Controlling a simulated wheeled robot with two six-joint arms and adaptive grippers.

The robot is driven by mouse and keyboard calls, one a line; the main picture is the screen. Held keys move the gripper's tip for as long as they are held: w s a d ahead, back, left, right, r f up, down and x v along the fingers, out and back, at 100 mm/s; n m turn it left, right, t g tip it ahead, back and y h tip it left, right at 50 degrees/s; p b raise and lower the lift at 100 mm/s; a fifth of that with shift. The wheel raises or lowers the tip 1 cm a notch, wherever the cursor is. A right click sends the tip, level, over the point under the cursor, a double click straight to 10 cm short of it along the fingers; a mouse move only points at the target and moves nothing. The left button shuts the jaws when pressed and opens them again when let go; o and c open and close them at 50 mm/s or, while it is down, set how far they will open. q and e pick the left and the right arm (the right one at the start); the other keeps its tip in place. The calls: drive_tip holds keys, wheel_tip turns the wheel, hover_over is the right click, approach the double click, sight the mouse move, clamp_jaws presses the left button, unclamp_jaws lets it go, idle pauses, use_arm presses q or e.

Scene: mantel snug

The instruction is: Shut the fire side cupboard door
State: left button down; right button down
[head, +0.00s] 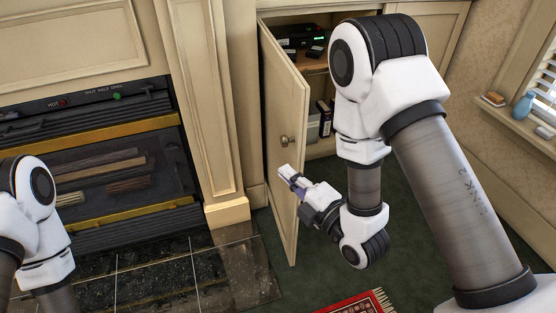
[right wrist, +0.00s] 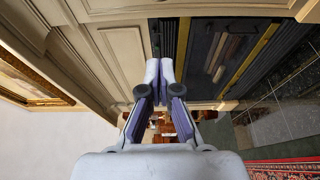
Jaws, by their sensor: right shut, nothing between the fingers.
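The cream cupboard door (head: 283,95) stands open in the head view, swung out from the cupboard (head: 322,148) beside the fireplace. My right gripper (head: 285,172) is shut and empty. Its fingertips overlap the door near the free edge, a little below the knob; I cannot tell whether they touch it. In the right wrist view the closed fingers (right wrist: 159,75) point toward cream panelling and the fireplace. I cannot tell which panel there is the door. My left gripper is out of the head view; only part of that arm shows.
The cupboard holds a black box (head: 300,32) on a shelf and books (head: 325,118) below. The fireplace (head: 110,165) and dark tiled hearth (head: 180,275) lie to the left. A red rug (head: 358,303) lies on green carpet at the bottom. A windowsill (head: 520,118) is at right.

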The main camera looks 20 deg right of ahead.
drive_tip(key=w+b, duration=0.7)
drive_tip(key=w, duration=0.1)
drive_tip(key=shift+w+d, duration=0.3)
drive_tip(key=shift+d, duration=0.15)
drive_tip(key=shift+d, duration=0.15)
